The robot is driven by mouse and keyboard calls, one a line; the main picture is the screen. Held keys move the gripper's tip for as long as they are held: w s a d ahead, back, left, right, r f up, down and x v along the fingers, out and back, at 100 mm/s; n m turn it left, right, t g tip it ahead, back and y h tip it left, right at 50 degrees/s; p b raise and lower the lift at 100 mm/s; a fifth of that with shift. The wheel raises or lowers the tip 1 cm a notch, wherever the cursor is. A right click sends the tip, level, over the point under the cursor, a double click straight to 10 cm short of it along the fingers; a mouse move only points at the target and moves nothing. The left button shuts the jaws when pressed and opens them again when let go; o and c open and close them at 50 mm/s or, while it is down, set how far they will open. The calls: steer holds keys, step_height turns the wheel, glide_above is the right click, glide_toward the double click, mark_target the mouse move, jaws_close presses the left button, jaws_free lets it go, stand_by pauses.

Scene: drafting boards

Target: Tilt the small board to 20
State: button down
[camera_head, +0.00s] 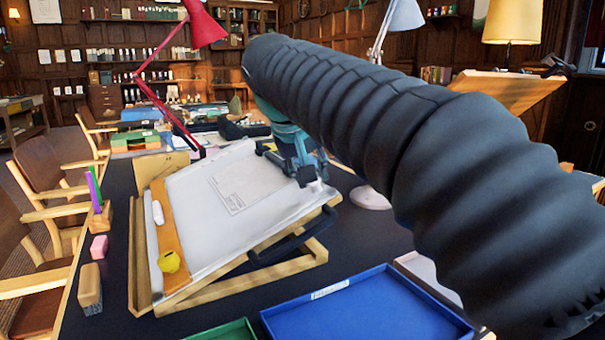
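A tilted drafting board (200,220) with a white surface stands on the dark table in the middle of the view. Its wooden base frame (290,268) shows below its right edge. A dark curved part (292,243) sits between board and base; I can read no angle marks on it. A drawn sheet (247,184) lies on the board. My gripper (290,172) is at the board's upper right edge, close to or touching it. My arm hides part of the area behind it, and the finger gap is unclear. Another tilted wooden board (505,92) stands at the back right.
A wooden strip (170,230) along the board's lower edge carries a white item (158,212) and a yellow item (170,262). A blue tray (365,312) and green tray (222,330) lie in front. A red lamp (203,25) stands behind. Chairs line the left.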

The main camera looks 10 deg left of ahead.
steer(key=c, duration=0.8)
jaws_free()
steer(key=v, duration=1.2)
steer(key=shift+s+f, duration=0.1)
steer(key=shift+s, duration=0.05)
